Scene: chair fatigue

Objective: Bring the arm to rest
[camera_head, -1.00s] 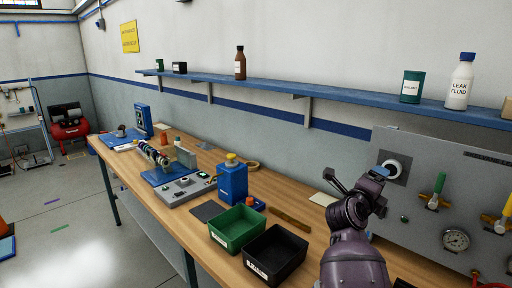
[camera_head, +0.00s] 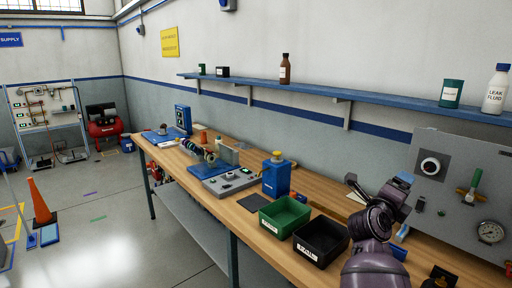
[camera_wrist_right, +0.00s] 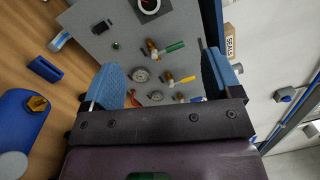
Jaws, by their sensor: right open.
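My right arm comes in from the lower right in the head view. Its gripper (camera_head: 378,184) is raised over the right part of the workbench (camera_head: 310,190), in front of the grey gauge panel (camera_head: 455,165). In the right wrist view the gripper (camera_wrist_right: 160,82) shows two blue-padded fingers spread wide apart. Nothing is held between them. The panel (camera_wrist_right: 100,45), with its gauges and valve handles, lies beyond the fingers. My left gripper is in no view.
Green (camera_head: 285,213) and black (camera_head: 322,240) bins sit left of my right arm. A blue yellow-capped container (camera_head: 276,175) stands behind them. A blue wall shelf (camera_head: 360,100) carries bottles.

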